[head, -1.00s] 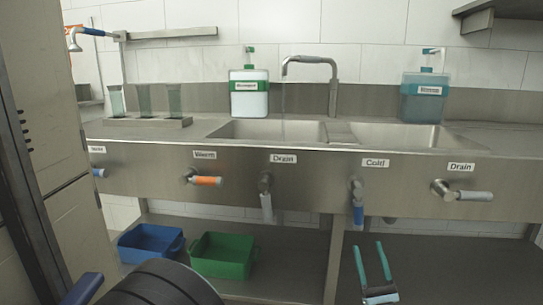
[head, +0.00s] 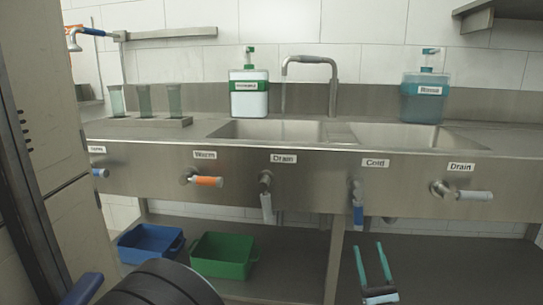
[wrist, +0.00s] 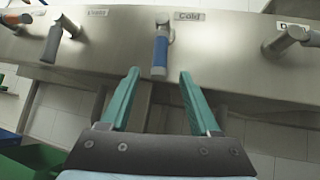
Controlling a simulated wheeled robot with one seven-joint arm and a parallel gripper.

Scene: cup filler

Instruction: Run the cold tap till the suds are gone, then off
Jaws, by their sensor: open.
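The cold tap lever (head: 358,215), blue-sleeved, hangs straight down under the "Cold" label on the sink front. In the wrist view the blue lever (wrist: 160,55) is centred just beyond my fingertips. My gripper (head: 368,245) is open and empty below the lever, its green fingers apart; they also show in the wrist view (wrist: 158,74). The spout (head: 312,60) arches over the left basin (head: 270,130), with a faint thin stream under its tip. The right basin (head: 400,138) is to its right. The basin floors are hidden, so I cannot tell about suds.
The orange warm lever (head: 208,181) points right. The left drain lever (head: 267,208) hangs down; the right drain lever (head: 474,195) points right. Blue (head: 150,243) and green (head: 222,256) bins sit on the lower shelf. A tall cabinet (head: 50,150) stands close on the left.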

